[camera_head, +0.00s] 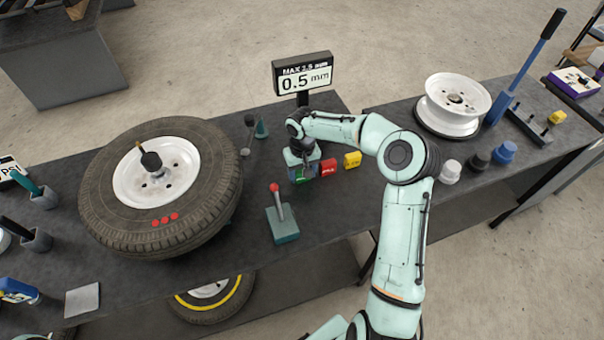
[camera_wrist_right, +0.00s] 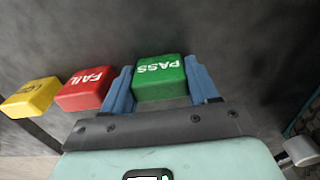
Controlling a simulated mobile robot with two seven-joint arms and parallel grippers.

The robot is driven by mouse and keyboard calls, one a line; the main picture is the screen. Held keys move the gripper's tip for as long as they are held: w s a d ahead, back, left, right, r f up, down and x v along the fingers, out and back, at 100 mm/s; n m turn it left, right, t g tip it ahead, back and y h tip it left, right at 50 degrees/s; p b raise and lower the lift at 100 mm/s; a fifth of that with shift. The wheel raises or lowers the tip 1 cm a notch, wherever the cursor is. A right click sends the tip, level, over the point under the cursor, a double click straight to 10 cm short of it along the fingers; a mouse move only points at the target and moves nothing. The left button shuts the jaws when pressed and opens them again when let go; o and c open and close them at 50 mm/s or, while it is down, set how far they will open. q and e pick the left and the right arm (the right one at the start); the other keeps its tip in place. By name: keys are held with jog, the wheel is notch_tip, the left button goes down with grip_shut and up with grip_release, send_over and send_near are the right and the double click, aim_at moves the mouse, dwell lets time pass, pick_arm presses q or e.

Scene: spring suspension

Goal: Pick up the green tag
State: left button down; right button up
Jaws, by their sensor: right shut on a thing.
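The green tag (camera_wrist_right: 160,78), marked PASS, lies between the two blue fingers of my right gripper (camera_wrist_right: 160,88) in the right wrist view. The fingers are shut on its sides. In the head view my right gripper (camera_head: 303,168) points down at the table, with only a bit of the green tag (camera_head: 302,176) showing; the rest is hidden by the gripper. I cannot tell whether the tag still touches the table. My left gripper is not in view.
A red FAIL tag (camera_head: 328,168) and a yellow tag (camera_head: 352,160) stand beside the green one. A red-knobbed lever (camera_head: 283,222) is in front. A tyre (camera_head: 205,222) lies to the left. A display (camera_head: 303,76) reading 0.5 mm stands behind.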

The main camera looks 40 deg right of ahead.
jog(key=shift+r, duration=0.1)
